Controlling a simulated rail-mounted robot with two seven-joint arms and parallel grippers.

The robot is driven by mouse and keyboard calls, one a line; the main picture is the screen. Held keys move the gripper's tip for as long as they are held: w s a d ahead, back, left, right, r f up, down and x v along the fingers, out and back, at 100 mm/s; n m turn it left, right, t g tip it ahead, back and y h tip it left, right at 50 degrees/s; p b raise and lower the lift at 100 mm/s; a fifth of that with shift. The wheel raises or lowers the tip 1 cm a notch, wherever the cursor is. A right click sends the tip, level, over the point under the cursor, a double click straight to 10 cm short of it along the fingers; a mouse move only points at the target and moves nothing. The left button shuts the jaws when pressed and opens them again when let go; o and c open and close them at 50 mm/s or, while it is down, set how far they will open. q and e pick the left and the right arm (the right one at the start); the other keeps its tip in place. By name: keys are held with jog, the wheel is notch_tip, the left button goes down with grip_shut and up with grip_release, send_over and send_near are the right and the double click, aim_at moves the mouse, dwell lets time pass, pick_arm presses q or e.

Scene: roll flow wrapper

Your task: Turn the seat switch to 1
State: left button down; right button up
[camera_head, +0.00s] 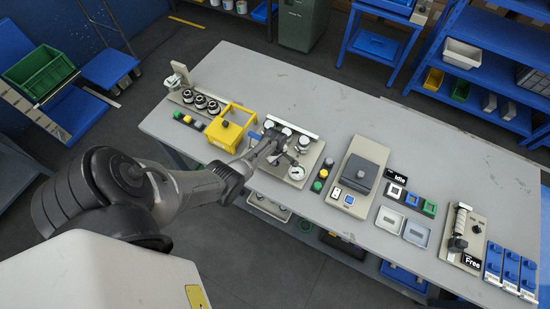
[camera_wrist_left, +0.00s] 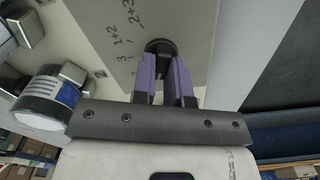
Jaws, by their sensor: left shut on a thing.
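The seat switch (camera_wrist_left: 159,44) is a round black knob on a beige panel (camera_wrist_left: 110,20) in the left wrist view. Printed marks, among them "1+2", "2" and "3", stand beside the knob. My left gripper (camera_wrist_left: 166,66) has its two purple fingers shut on the knob, and they hide part of it. I cannot tell which mark the knob points to. In the head view my left gripper (camera_head: 272,148) is over the panel with the round gauge, and it hides the knob there.
A yellow box-shaped fixture (camera_head: 226,132) stands left of my gripper on the grey table (camera_head: 420,150). A grey-topped scale-like device (camera_head: 358,177) stands to the right. In the left wrist view, a white cylindrical part with a blue label (camera_wrist_left: 47,101) is close on the left.

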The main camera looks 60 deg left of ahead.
dwell(0.5)
pick_arm(q)
jog(key=c, duration=1.1)
grip_release()
jog(key=shift+c, duration=0.2)
notch_tip(320, 180, up, 14)
jog(key=p, duration=0.3)
jog(key=shift+f, duration=0.15)
